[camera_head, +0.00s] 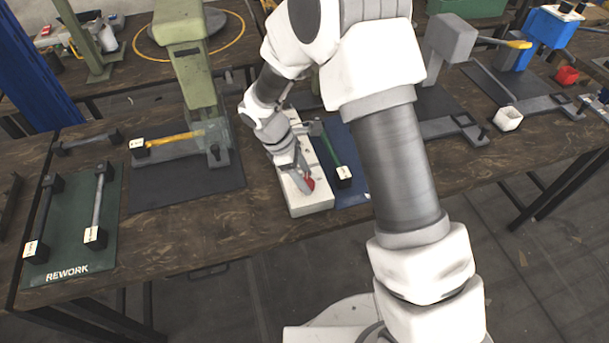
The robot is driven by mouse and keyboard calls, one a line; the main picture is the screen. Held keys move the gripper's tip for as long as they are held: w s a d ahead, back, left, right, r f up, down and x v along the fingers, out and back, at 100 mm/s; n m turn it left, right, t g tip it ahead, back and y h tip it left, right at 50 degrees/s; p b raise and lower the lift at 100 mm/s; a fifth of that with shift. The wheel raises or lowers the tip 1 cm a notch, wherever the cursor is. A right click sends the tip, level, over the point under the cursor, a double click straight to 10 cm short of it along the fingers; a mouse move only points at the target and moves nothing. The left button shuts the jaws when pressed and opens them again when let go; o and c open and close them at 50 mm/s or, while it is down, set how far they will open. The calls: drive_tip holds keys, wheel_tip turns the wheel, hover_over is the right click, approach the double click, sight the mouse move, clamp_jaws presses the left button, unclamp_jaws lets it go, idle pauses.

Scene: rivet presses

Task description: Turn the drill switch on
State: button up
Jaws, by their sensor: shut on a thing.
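I cannot tell from this view whether the switch is on or off.
A green press (188,65) stands on a dark mat to the left. A green-handled part (329,152) lies on a blue mat (352,185) just right of the box. A green rework mat (75,262) with several bars is far left. Grey and blue presses stand right.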

drive_tip(key=m+g, duration=0.1)
drive_tip(key=m, duration=0.1)
drive_tip(key=m+g, duration=0.1)
drive_tip(key=m, duration=0.2)
drive_tip(key=shift+w+m+y, duration=0.2)
drive_tip(key=shift+m+y, duration=0.1)
drive_tip(key=shift+y, duration=0.1)
drive_tip(key=shift+w+d+m+g+y, duration=0.1)
drive_tip(key=shift+m+g+y, duration=0.2)
drive_tip(key=shift+m, duration=0.8)
drive_tip(key=shift+m+g+y, duration=0.3)
drive_tip(key=shift+m, duration=0.8)
drive_tip(key=o, duration=1.4)
drive_tip(key=p+v, duration=0.1)
drive_tip(key=v, duration=1.6)
drive_tip(key=shift+r, duration=0.25)
